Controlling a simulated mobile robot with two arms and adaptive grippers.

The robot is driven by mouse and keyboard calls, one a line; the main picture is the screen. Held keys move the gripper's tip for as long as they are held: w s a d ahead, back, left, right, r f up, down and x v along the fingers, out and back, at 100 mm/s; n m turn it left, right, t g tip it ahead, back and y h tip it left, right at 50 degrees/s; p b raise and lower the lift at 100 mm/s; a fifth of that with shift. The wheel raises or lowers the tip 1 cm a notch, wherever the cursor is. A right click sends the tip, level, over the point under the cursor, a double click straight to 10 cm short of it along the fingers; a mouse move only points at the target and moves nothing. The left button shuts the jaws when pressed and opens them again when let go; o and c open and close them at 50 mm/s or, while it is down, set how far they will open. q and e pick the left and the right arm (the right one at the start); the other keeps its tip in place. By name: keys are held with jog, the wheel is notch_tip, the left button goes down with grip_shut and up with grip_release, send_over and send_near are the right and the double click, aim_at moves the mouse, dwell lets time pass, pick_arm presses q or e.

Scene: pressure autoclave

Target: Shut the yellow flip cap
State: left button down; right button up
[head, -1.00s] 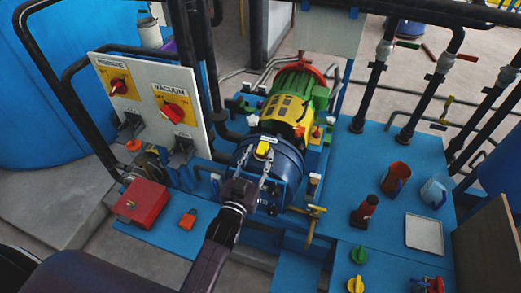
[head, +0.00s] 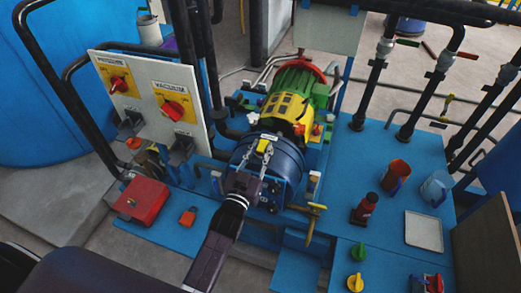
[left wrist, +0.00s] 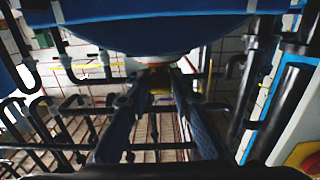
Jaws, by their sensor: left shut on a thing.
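The yellow flip cap (head: 264,145) is a small yellow piece on the top of the blue drum-shaped vessel (head: 285,165) in the head view. My left gripper (head: 258,147) reaches up to it from the front, with its two grey fingers on either side of the cap. It is shut on the cap. In the left wrist view a dim yellow patch (left wrist: 160,82) shows between the ends of the two fingers. The fingers partly hide the cap, so I cannot tell its exact tilt. My right gripper is not in view.
The green and yellow motor (head: 290,100) lies behind the vessel.

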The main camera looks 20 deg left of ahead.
pick_arm(q)
jog(key=shift+f+b, duration=0.2)
jog(key=shift+b, duration=0.25)
jog(key=shift+r, duration=0.15)
jog(key=c, duration=1.8)
grip_release()
jog(key=shift+o, duration=0.2)
jog(key=shift+s, duration=0.25)
jog(key=s, duration=1.1)
jog(key=shift+s+a+f+t, duration=0.2)
jog(key=shift+s+f+t, duration=0.05)
jog(key=shift+t, duration=0.05)
